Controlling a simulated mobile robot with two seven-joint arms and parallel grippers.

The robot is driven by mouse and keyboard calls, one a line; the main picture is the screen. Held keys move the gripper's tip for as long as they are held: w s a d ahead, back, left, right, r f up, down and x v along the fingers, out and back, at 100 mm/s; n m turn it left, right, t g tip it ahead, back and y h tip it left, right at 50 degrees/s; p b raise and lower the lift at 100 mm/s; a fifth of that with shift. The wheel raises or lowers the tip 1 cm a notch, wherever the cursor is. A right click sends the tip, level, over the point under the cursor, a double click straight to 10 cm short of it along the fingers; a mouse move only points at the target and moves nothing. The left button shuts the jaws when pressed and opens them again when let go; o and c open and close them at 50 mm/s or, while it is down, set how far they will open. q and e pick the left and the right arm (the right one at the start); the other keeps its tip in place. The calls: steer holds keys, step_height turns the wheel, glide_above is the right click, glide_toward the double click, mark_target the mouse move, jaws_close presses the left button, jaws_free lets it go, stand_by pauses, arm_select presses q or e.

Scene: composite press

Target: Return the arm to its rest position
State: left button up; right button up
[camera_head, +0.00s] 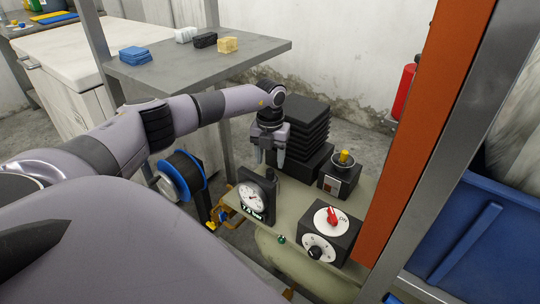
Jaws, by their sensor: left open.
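My left arm comes in from the left and reaches over the press's lower bench. My left gripper (269,157) points down with its two fingers apart and nothing visible between them. It hangs beside a stack of black ribbed blocks (308,125), behind a dial gauge (254,198) with a white face. I cannot tell whether it touches the stack. My right gripper is not in view.
A control box with a red knob (333,217) and a box with a yellow button (343,160) stand on the greenish bench (290,212). An orange post (425,130) rises at the right.

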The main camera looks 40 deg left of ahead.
arm_select(q)
steer(key=shift+r, duration=1.4)
steer(key=shift+r, duration=0.1)
